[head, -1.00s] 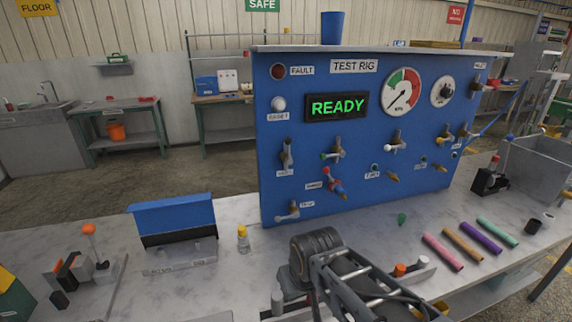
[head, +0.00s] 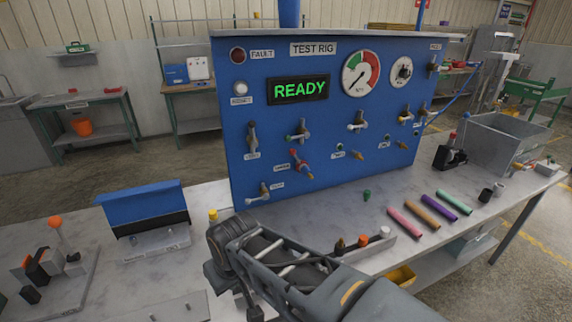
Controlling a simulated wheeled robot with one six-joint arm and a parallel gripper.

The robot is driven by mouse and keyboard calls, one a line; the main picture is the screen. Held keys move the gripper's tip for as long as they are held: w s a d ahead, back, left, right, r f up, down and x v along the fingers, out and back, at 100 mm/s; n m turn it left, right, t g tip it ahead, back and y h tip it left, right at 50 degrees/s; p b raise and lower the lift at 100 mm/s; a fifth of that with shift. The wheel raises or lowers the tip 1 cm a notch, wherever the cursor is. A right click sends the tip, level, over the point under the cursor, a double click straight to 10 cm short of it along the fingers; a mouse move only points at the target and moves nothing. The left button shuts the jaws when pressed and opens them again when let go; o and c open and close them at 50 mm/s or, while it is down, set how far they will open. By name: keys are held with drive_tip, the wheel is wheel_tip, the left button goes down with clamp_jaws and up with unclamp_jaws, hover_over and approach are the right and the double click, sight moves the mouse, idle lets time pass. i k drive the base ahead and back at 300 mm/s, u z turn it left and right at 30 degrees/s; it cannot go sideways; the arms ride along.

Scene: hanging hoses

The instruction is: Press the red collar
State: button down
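The blue test rig panel (head: 330,130) stands upright on the bench. A fitting with a red collar (head: 300,160) sticks out of its lower left part, beside a small label. The collar is small in the head view, and its exact shape is hard to make out. My arm reaches in from the bottom right, and its dark end (head: 232,262) is over the bench in front of the panel, below and left of the red collar and clearly apart from it. The fingers cannot be made out, so whether my gripper is open or shut does not show.
A grey lever valve (head: 260,193) sits below left of the collar, others higher up. Coloured tubes (head: 405,222) and a grey bin (head: 508,143) are right. The display reads READY.

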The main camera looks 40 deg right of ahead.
sight(292, 151)
drive_tip(key=k, duration=0.4)
drive_tip(key=z, duration=1)
drive_tip(key=i, duration=0.5)
